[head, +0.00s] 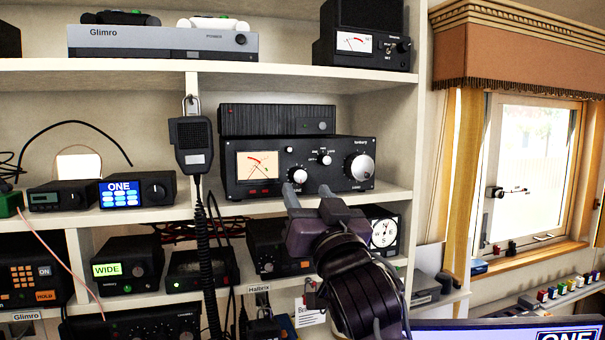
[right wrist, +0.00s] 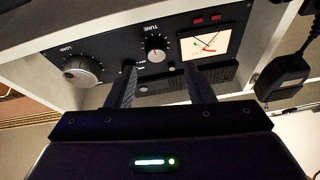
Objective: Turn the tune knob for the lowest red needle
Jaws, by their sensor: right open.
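The black radio tuner (head: 330,185) stands on the middle shelf. Its lit cross-needle meter (head: 258,165) is at its left; the needles are too small to read exactly. The tune knob (head: 298,175), silver-faced, is right of the meter. In the right wrist view the tune knob (right wrist: 155,54), under the word TUNE, has a red mark, and the meter (right wrist: 208,45) shows beside it. My right gripper (head: 308,191) is open and empty, just below and in front of the knob. In the wrist view its fingers (right wrist: 160,68) flank the knob, apart from it. My left gripper is out of view.
The large load knob (head: 359,167) is at the tuner's right. A microphone (head: 192,145) hangs on the shelf post left of the tuner. Other radios crowd the lower shelf, including a lit WIDE unit (head: 125,262). A window (head: 525,165) is at right.

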